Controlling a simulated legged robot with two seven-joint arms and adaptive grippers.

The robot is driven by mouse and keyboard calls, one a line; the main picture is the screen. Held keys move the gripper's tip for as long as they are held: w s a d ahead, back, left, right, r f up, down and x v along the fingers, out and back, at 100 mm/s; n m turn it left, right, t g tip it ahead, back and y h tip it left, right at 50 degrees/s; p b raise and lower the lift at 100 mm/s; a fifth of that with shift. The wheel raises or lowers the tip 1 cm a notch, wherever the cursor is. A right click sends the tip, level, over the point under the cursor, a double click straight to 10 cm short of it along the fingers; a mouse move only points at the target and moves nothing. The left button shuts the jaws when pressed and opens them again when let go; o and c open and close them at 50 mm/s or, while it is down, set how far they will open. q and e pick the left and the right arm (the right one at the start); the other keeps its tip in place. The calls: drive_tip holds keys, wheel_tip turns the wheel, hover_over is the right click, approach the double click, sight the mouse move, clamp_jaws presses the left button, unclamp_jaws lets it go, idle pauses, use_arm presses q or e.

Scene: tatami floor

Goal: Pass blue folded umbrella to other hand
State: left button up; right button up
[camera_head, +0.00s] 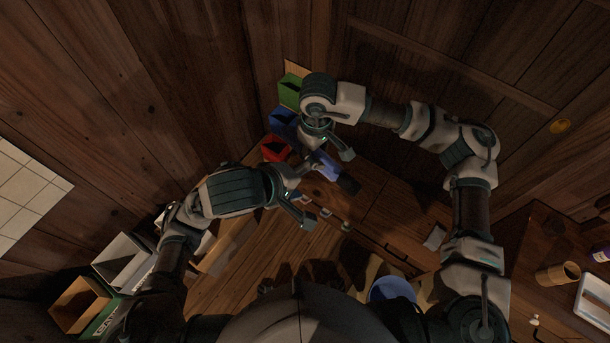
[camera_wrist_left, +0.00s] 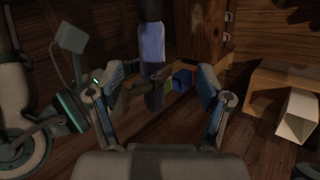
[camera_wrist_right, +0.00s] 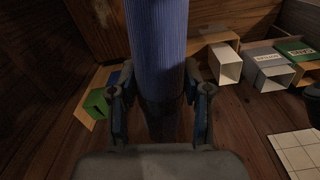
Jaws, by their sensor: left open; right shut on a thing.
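The blue folded umbrella (camera_head: 325,166) is held up in the head view, with a dark end toward the lower right. My right gripper (camera_head: 328,156) is shut on it from above. In the right wrist view the ribbed blue umbrella (camera_wrist_right: 157,45) runs up from between the fingers (camera_wrist_right: 160,108). My left gripper (camera_head: 309,192) is open just to the lower left of the umbrella. In the left wrist view the umbrella (camera_wrist_left: 152,45) stands upright ahead, in line with the gap between the open fingers (camera_wrist_left: 163,95); contact cannot be told. Part of the umbrella is hidden by my grippers.
Green (camera_head: 290,88), blue (camera_head: 283,120) and red (camera_head: 275,149) boxes stand along the wall behind the grippers. White and wooden open boxes (camera_head: 122,258) are at lower left. A wooden desk (camera_head: 535,225) with a cup (camera_head: 557,273) is at right. A blue bin (camera_head: 392,290) sits low centre.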

sight(328, 176)
use_arm(q)
drive_tip(key=x, duration=1.1)
drive_tip(key=shift+w+d, duration=0.15)
drive_tip(key=shift+d, duration=0.25)
drive_tip(key=shift+c, duration=0.2)
drive_tip(key=shift+f, duration=0.15)
drive_tip(key=c, duration=1.4)
use_arm(e)
drive_tip(key=o, duration=1.2)
drive_tip(key=shift+c, duration=0.2)
drive_tip(key=shift+o, duration=1.2)
